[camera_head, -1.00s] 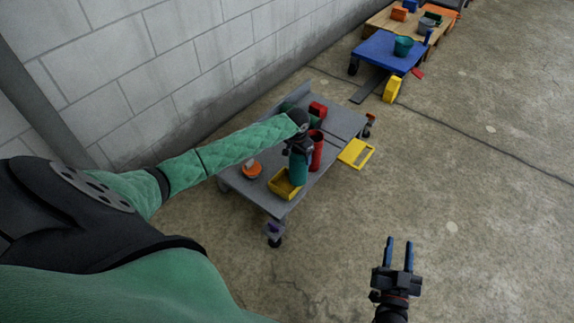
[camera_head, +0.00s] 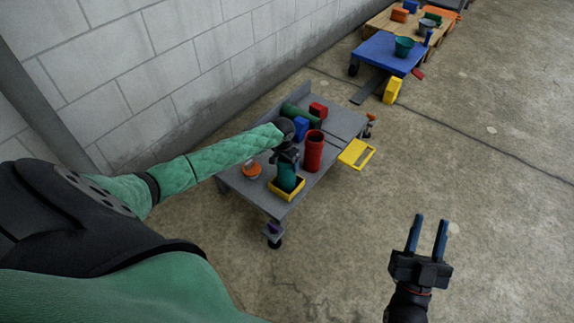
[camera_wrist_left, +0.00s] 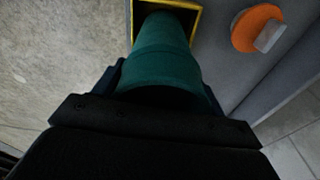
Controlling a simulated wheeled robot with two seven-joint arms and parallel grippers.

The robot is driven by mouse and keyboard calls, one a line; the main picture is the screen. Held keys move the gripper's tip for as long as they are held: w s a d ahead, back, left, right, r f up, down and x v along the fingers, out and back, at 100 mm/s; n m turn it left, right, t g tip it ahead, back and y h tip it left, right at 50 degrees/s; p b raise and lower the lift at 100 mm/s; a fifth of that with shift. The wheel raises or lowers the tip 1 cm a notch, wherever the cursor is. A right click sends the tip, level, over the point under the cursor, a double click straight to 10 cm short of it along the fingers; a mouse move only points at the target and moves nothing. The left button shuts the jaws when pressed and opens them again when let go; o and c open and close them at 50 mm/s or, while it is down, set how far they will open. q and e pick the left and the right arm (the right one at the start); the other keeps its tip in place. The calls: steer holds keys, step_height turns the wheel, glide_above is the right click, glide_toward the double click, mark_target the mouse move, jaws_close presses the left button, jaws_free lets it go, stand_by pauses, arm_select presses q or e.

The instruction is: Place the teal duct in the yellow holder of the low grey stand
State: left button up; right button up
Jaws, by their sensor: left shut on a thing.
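The teal duct (camera_head: 287,177) stands roughly upright at the yellow holder (camera_head: 289,194) on the low grey stand (camera_head: 240,183). My left gripper (camera_head: 287,158) is shut on the duct's upper part. In the left wrist view the teal duct (camera_wrist_left: 166,55) runs from my jaws to the yellow holder (camera_wrist_left: 197,22), its far end within the holder's rim. Whether its lower end touches the holder's floor is hidden. My right gripper (camera_head: 428,235) is open and empty above the floor, right of the stand.
On the stand are a red cylinder (camera_head: 313,151), a blue block (camera_head: 301,129), a dark green cylinder (camera_head: 298,113), a red block (camera_head: 318,110) and an orange item (camera_head: 251,169). A yellow frame (camera_head: 357,154) is at its right edge. A block wall (camera_head: 180,80) runs behind.

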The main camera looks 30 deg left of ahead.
arm_select(q)
steer(key=shift+f, duration=0.6)
arm_select(e)
steer(key=r, duration=0.2)
steer(key=s+r+t, duration=0.1)
steer(key=shift+d, duration=0.25)
arm_select(q)
steer(key=shift+f, duration=0.1)
arm_select(e)
steer(key=shift+w+a+f, duration=0.1)
steer(key=shift+w+f, duration=0.05)
steer(key=shift+f, duration=0.3)
arm_select(q)
steer(key=o, duration=1.5)
arm_select(e)
steer(key=shift+f, duration=0.35)
arm_select(q)
steer(key=shift+o, duration=0.2)
arm_select(e)
steer(key=shift+r, duration=0.1)
